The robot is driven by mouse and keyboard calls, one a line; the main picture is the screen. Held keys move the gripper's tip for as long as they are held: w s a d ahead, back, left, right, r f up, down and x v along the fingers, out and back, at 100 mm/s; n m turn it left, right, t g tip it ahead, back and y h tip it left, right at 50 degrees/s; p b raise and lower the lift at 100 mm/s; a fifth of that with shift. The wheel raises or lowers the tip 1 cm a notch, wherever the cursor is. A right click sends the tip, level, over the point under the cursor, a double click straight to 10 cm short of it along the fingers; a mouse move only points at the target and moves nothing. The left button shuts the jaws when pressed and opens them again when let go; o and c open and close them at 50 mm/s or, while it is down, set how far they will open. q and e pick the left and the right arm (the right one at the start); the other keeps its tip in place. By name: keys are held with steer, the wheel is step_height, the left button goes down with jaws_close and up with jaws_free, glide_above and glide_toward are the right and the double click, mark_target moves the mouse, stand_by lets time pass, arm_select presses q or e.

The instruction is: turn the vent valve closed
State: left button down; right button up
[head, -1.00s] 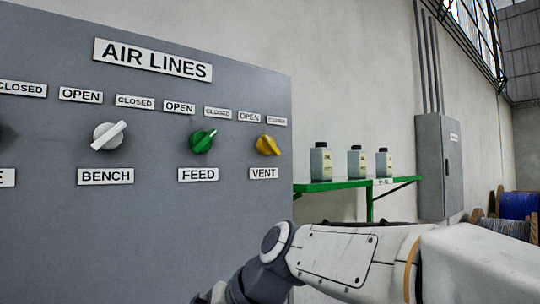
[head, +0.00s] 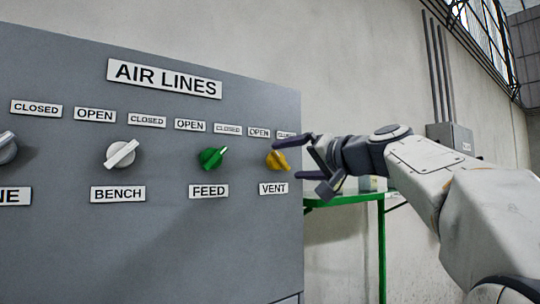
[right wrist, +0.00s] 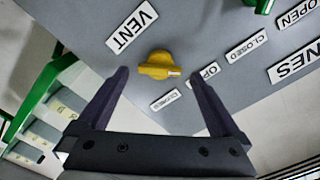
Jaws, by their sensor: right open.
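The yellow VENT valve knob (head: 277,160) is on the grey panel, above its VENT plate (head: 273,188). In the right wrist view the knob (right wrist: 157,63) lies just ahead of and between the fingertips, and its pale-marked end points roughly toward the OPEN plate (right wrist: 207,73). The CLOSED plate (right wrist: 165,100) is below the knob in that view. My right gripper (head: 300,163) is open and empty at the panel's right edge, its fingers spread to either side of the knob. I see no clear contact. My left gripper is not in view.
The green FEED knob (head: 211,158) is just left of the VENT knob, and the white BENCH knob (head: 121,154) is farther left. A green shelf (head: 345,198) stands right of the panel under my arm. A grey box (head: 462,137) hangs on the wall.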

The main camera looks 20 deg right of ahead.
mark_target(282, 161)
steer(key=shift+p+x, duration=0.65)
steer(key=shift+x, duration=1.35)
steer(key=c, duration=1.2)
steer(key=shift+c, duration=0.2)
